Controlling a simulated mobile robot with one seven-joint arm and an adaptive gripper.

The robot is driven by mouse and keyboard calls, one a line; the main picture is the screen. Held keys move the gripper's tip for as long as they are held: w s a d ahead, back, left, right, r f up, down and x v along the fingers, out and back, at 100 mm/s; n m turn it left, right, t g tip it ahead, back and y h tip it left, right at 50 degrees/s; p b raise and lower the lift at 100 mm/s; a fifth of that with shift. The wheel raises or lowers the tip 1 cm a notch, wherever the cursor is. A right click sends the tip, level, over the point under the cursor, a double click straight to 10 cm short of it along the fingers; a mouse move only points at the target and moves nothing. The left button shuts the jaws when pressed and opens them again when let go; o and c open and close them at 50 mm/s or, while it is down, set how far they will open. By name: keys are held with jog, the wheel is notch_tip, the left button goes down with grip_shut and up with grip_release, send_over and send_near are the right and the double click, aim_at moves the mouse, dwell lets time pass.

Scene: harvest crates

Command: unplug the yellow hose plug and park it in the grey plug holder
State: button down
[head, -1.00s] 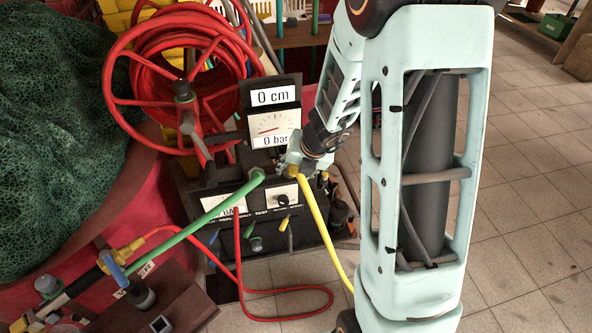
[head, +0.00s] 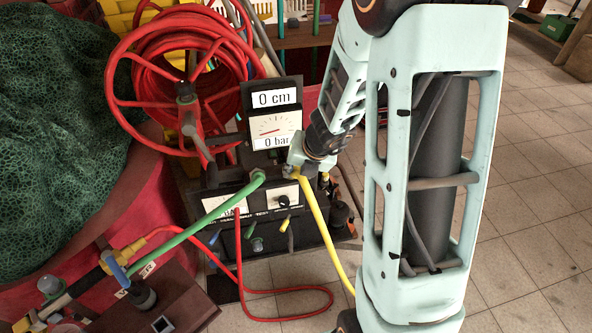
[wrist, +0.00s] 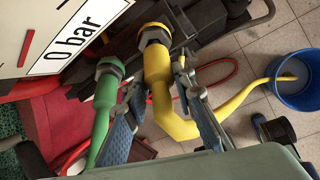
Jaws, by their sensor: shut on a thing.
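The yellow hose plug (wrist: 158,72) sits between my two fingers in the wrist view, with a grey hex collar and a yellow ring at its far end. My gripper (wrist: 160,82) is shut on it. In the head view my gripper (head: 299,164) is at the upper right of the dark panel, and the yellow hose (head: 318,215) hangs down from it. Whether the plug's tip is still in a socket is hidden. The green hose plug (wrist: 107,88) stands just left of my left finger. I cannot make out the grey plug holder.
The panel's gauge (head: 275,130) reads 0 bar, under a 0 cm sign (head: 273,97). A red hose reel (head: 182,80) stands behind left. A red hose (head: 285,318) loops on the tiled floor. A blue bucket (wrist: 294,98) is at the right in the wrist view.

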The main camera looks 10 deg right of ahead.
jog(key=shift+s+r+p, duration=0.8)
jog(key=shift+s+r, duration=0.65)
